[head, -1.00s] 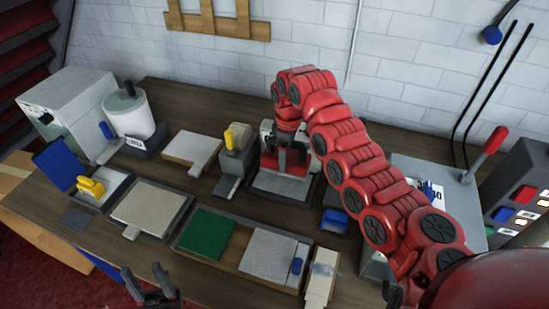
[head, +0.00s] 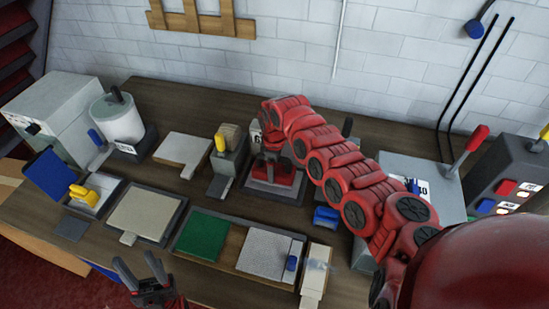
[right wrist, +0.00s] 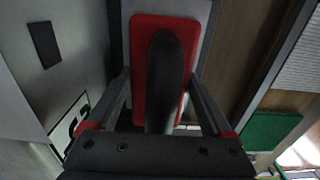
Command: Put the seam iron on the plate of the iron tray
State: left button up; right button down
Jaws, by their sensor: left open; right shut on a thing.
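The seam iron has a red body (right wrist: 145,45) and a black handle (right wrist: 165,70) that stands between the fingers of my right gripper (right wrist: 163,95), which is shut on it. In the head view the red iron (head: 275,174) is over the grey plate of the iron tray (head: 262,189), below my right wrist. The plate also shows under the iron in the right wrist view (right wrist: 204,22). I cannot tell whether the iron touches the plate. My arm hides part of the tray's back. My left gripper (head: 138,268) is open and empty at the front edge of the table.
A block with a yellow handle (head: 229,152) stands close left of the tray. A blue holder (head: 326,217) is to its right. A board with a green mat (head: 203,236) and a grey mat (head: 263,251) lies in front. A grey lever machine (head: 405,172) stands at right.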

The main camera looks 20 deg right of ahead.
jog(key=shift+f, duration=0.2)
grip_release()
jog(key=shift+f, duration=0.1)
jog(key=shift+r+b, duration=0.3)
notch_tip(320, 180, up, 11)
jog(key=b, duration=0.4)
jog(key=shift+f+b, duration=0.1)
jog(key=shift+b, duration=0.3)
jog(key=shift+r, duration=0.45)
